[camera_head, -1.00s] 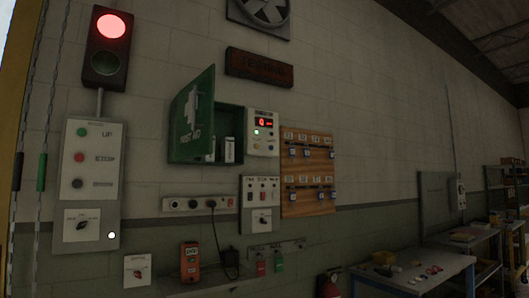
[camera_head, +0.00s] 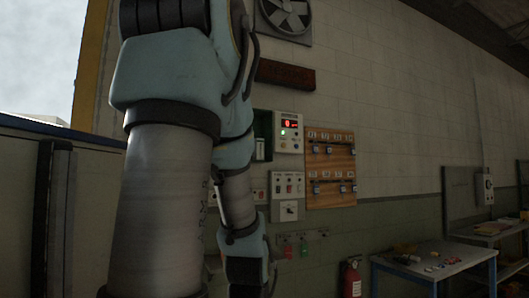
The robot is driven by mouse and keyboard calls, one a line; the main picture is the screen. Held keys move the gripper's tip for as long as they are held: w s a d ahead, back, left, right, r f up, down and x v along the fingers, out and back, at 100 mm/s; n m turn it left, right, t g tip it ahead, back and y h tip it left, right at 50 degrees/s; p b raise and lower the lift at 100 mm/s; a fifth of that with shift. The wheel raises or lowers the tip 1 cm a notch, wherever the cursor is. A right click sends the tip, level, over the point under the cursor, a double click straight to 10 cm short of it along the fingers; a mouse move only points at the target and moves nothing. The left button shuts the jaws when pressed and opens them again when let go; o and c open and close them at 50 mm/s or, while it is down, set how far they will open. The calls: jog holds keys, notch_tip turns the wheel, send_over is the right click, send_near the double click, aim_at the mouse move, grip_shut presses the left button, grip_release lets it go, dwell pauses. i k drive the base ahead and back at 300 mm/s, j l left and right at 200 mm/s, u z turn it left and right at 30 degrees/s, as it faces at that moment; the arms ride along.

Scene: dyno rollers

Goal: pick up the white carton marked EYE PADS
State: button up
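The green first-aid cabinet (camera_head: 262,122) hangs on the wall, mostly hidden behind my arm; only a narrow strip of its right side shows. A small white carton (camera_head: 260,149) stands upright in that strip, low in the cabinet. Its marking is too small to read, so I cannot tell whether it is the EYE PADS carton. My arm reaches down in front of the wall, left of and below the carton. Its dark end is at the bottom edge of the picture, apart from the carton in the picture; no fingertips show.
A control box with a red display (camera_head: 288,131) adjoins the cabinet on the right. A wooden key board (camera_head: 331,168) hangs beyond it. A red extinguisher (camera_head: 351,277) and a cluttered table (camera_head: 434,255) stand at lower right.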

aim_at(258, 150)
jog(key=l+u, duration=0.1)
jog(key=u, duration=0.9)
jog(key=i+l+u, duration=0.1)
jog(key=l+u, duration=0.35)
jog(key=l, duration=0.15)
jog(key=l+u, duration=0.4)
jog(key=l, duration=0.25)
jog(key=l+u, duration=0.45)
jog(key=l, duration=0.15)
jog(key=k, duration=0.05)
